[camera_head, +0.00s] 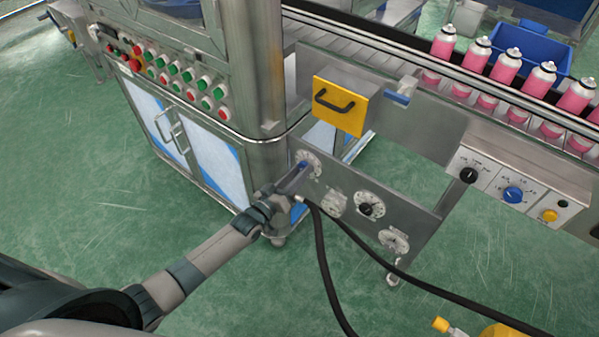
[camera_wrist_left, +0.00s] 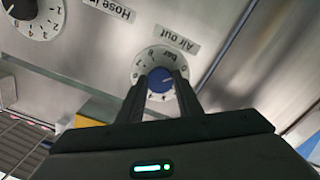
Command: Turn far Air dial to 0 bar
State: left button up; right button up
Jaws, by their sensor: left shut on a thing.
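The far Air dial has a blue knob (camera_wrist_left: 161,79) on a round white scale, next to an "Air out" label (camera_wrist_left: 177,38) that reads upside down in the left wrist view. In the head view this dial (camera_head: 312,158) is at the upper left of the steel panel (camera_head: 345,182). My left gripper (camera_head: 297,176) is shut on the blue knob, one finger on each side. The fingers hide part of the scale, and the knob's exact reading is too small to tell. My right gripper is not in view.
A black-knobbed dial (camera_head: 370,207) and two gauges, one here (camera_head: 394,240), share the panel. Black hoses (camera_head: 322,262) hang close to my left gripper. A yellow box with a handle (camera_head: 340,106) is above. Pink cans (camera_head: 507,66) line the conveyor.

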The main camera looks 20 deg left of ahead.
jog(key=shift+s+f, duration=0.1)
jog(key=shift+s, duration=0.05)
pick_arm(q)
jog(key=o, duration=1)
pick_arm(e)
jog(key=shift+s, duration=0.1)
pick_arm(q)
jog(key=shift+o, duration=0.2)
jog(key=shift+s, duration=0.1)
jog(key=v, duration=1.7)
jog(key=shift+b, duration=0.3)
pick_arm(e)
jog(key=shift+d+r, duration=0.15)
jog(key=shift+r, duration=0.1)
pick_arm(q)
jog(key=shift+s+a, duration=0.1)
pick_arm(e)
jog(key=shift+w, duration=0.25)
pick_arm(q)
jog(key=shift+f, duration=0.1)
